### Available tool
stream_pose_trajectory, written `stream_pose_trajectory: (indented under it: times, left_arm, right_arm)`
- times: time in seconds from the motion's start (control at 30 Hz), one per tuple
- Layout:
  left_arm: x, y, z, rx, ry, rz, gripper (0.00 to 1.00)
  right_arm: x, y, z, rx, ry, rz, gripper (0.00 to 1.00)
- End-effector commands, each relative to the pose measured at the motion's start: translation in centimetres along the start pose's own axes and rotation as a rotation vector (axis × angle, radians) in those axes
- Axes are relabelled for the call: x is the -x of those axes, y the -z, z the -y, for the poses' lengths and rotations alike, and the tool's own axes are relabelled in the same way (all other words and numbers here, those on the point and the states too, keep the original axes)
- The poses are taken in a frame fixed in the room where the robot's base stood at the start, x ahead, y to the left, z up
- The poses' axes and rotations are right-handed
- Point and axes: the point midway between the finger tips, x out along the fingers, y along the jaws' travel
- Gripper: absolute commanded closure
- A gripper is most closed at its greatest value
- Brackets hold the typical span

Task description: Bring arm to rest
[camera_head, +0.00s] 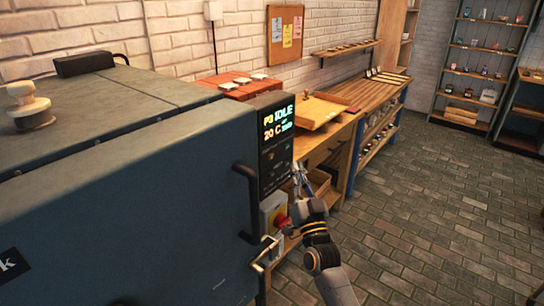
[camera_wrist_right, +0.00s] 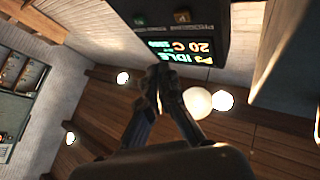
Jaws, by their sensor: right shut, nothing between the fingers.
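My right gripper (camera_head: 300,176) is in front of the right side of a big blue kiln (camera_head: 120,200), just below its display panel (camera_head: 277,130). The panel reads "IDLE" and "20 C". In the right wrist view my right gripper (camera_wrist_right: 160,76) has its fingers together with nothing held, and the panel (camera_wrist_right: 180,48) shows upside down beyond the fingertips. Whether the fingertips touch the panel cannot be told. My left gripper is in neither view.
A red and yellow switch (camera_head: 274,220) and a dark door handle (camera_head: 246,195) are close to my right arm. A wooden workbench (camera_head: 350,100) runs along the brick wall behind. The paved floor (camera_head: 440,190) at the right is clear. Shelves (camera_head: 480,70) stand at the back.

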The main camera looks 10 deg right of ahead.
Motion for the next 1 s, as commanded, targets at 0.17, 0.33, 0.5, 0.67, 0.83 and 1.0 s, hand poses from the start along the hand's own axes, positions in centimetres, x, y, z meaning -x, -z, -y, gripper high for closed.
stream_pose_trajectory:
  times: [0.17, 0.33, 0.5, 0.67, 0.83, 1.0]
  left_arm:
    - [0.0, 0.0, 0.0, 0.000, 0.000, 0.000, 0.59]
    - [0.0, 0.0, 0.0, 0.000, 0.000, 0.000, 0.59]
    - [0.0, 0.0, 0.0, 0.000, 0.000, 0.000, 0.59]
    - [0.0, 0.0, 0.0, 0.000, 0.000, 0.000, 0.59]
    - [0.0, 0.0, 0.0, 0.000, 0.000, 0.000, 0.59]
    - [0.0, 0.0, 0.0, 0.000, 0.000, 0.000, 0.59]
  right_arm:
    - [0.0, 0.0, 0.0, 0.000, 0.000, 0.000, 1.00]
    - [0.0, 0.0, 0.0, 0.000, 0.000, 0.000, 1.00]
    - [0.8, -2.0, -0.3, 0.009, -0.003, 0.046, 1.00]
    - [5.2, -9.8, -1.4, 0.043, -0.011, 0.238, 1.00]
    - [13.6, -19.8, -3.2, 0.086, -0.021, 0.513, 1.00]
    - [24.1, -27.6, -4.8, 0.125, -0.028, 0.782, 1.00]
